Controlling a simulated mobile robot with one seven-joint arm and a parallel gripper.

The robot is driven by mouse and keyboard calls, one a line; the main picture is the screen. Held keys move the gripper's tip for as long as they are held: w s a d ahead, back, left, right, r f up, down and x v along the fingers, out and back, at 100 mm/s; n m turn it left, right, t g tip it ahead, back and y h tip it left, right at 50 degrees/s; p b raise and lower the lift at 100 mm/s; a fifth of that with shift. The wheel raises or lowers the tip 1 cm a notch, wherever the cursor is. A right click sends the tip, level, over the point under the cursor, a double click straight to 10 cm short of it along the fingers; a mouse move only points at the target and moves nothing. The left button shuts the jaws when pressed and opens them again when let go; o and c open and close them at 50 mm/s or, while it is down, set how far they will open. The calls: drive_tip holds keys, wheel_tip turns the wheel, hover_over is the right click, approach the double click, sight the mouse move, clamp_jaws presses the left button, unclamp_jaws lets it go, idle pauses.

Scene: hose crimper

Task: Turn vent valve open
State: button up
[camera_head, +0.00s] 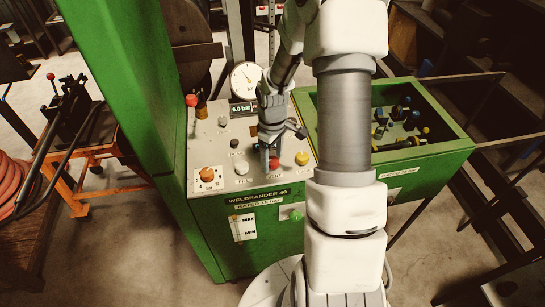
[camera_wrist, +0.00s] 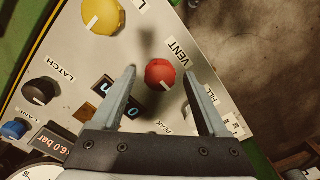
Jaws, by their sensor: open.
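The vent valve is a red round knob (camera_wrist: 160,74) with a white pointer mark, beside a "VENT" label on the sloped panel (camera_wrist: 90,62). In the wrist view my gripper (camera_wrist: 158,78) is open, with one finger on each side of the red knob. Gaps show between the knob and both fingers; I cannot tell how deep the fingertips reach. In the head view my gripper (camera_head: 269,158) points down over the panel, and the red knob (camera_head: 274,164) is partly hidden by the fingers.
A yellow knob (camera_head: 302,158), a white knob (camera_head: 242,167) and an orange knob (camera_head: 207,174) stand near on the panel. A gauge (camera_head: 246,78) and a "6.0 bar" display (camera_head: 243,108) are behind. A red-balled lever (camera_head: 191,100) is at left. A green bin (camera_head: 440,148) adjoins at right.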

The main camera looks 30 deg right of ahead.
drive_tip(key=shift+f, duration=0.1)
clamp_jaws()
idle(0.4)
drive_tip(key=shift+m, duration=0.3)
drive_tip(key=m+b, duration=0.2)
drive_tip(key=m, duration=0.1)
drive_tip(key=m+b, duration=0.2)
drive_tip(key=m, duration=0.7)
drive_tip(key=shift+m+b, duration=0.3)
drive_tip(key=m, duration=0.4)
drive_tip(key=shift+m, duration=0.3)
